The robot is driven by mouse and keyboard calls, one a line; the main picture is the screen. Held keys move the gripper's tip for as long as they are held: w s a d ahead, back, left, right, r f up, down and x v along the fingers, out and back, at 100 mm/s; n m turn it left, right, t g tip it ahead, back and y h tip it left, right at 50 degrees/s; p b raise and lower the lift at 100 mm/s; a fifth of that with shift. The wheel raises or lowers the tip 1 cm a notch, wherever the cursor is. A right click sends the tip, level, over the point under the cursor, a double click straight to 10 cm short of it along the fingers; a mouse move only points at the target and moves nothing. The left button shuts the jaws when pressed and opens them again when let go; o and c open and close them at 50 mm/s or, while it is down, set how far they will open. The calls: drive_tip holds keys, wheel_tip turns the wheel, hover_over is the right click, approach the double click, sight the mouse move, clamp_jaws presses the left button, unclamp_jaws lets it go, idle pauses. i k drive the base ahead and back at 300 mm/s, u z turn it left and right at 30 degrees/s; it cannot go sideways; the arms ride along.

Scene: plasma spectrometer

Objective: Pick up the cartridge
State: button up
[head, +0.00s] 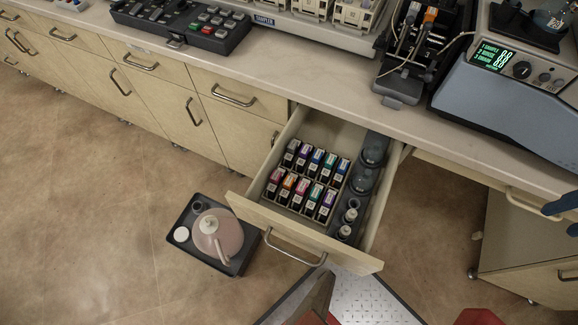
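Several cartridges stand upright in two rows inside the open drawer (262,214). They have dark bodies, pale labels and differently coloured tops. The back row includes a purple-topped cartridge (302,157) and a blue-topped cartridge (315,163). The front row includes a pink-topped cartridge (273,183), an orange-topped cartridge (287,188) and a purple-topped cartridge at its right end (326,205). Nothing in view marks one of them out as the cartridge. I cannot make out my gripper in this view.
Dark round containers (374,150) and small white-capped bottles (346,231) fill the drawer's right side. The drawer handle (296,250) faces the floor area. A black tray (205,262) with a pinkish flask sits on the floor at left. Instruments stand on the counter (300,80). An unclear dark blue object (562,205) shows at the right edge.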

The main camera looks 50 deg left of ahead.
sight(319, 154)
drive_tip(key=u, duration=2.4)
drive_tip(key=k, duration=0.4)
drive_tip(key=u, duration=0.65)
drive_tip(key=i, duration=0.3)
drive_tip(key=z, duration=0.1)
